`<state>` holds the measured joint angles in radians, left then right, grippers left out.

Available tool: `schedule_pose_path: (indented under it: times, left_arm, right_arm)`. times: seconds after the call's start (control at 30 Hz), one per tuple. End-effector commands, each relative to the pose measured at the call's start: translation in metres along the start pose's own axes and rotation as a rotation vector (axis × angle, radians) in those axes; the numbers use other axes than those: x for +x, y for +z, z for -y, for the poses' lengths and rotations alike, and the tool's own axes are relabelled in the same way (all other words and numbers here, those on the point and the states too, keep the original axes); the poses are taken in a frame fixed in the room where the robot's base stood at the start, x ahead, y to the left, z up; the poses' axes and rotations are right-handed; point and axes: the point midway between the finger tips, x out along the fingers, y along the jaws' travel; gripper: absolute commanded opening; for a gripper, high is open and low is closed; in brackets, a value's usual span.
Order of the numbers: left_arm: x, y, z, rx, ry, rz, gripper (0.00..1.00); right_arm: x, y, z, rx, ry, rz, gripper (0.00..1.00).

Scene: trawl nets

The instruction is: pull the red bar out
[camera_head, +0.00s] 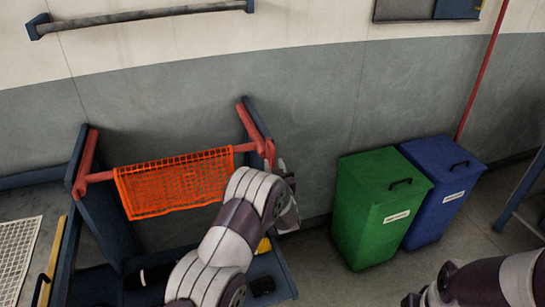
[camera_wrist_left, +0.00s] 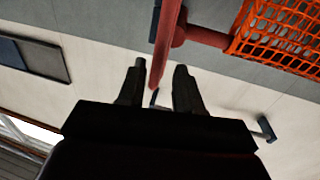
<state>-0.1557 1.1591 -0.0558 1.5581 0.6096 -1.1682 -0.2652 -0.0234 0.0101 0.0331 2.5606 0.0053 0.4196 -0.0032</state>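The red bar (camera_head: 101,177) runs across between two blue uprights, each with a red side piece (camera_head: 251,126) at its top. An orange net (camera_head: 172,183) hangs from the bar and hides its middle. My left gripper (camera_head: 290,196) is beside the bar's right end, partly hidden by my own wrist. In the left wrist view the two fingers (camera_wrist_left: 160,66) are apart, with a red side piece (camera_wrist_left: 166,38) showing beyond and between them. No contact can be made out. The bar (camera_wrist_left: 204,37) and net (camera_wrist_left: 280,40) show at upper right there. My right gripper is out of view.
A green bin (camera_head: 375,215) and a blue bin (camera_head: 443,188) stand right of the frame against the wall. A white mesh (camera_head: 18,250) lies on a surface at left. Floor (camera_head: 312,262) is clear between the frame and the green bin.

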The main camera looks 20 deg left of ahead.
Motion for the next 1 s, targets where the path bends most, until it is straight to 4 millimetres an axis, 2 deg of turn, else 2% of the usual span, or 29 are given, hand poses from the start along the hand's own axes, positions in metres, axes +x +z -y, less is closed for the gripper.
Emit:
schedule_pose_path:
  times: [0.1,0.2,0.53,0.57,0.6,0.67,1.0]
  left_arm:
    - [0.019,-0.001,0.000,0.000,0.000,0.000,0.35]
    - [0.029,0.000,0.000,-0.001,0.000,0.000,0.35]
    - [0.035,0.000,0.000,0.000,0.001,0.000,0.35]
    - [0.035,0.000,0.000,0.000,0.001,0.001,0.32]
    - [0.035,0.000,0.000,0.000,0.001,0.001,0.18]
    - [0.035,0.000,0.000,0.000,0.001,0.001,0.00]
    - [0.028,0.001,-0.002,0.001,0.003,0.004,0.00]
  right_arm:
    - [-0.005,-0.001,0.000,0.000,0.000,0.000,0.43]
    - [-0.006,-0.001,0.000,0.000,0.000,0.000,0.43]
    - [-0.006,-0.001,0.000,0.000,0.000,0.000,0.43]
    - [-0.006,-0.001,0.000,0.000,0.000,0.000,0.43]
    - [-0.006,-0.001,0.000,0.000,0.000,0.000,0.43]
    - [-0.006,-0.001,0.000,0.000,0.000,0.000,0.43]
    - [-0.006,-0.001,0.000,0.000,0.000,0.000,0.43]
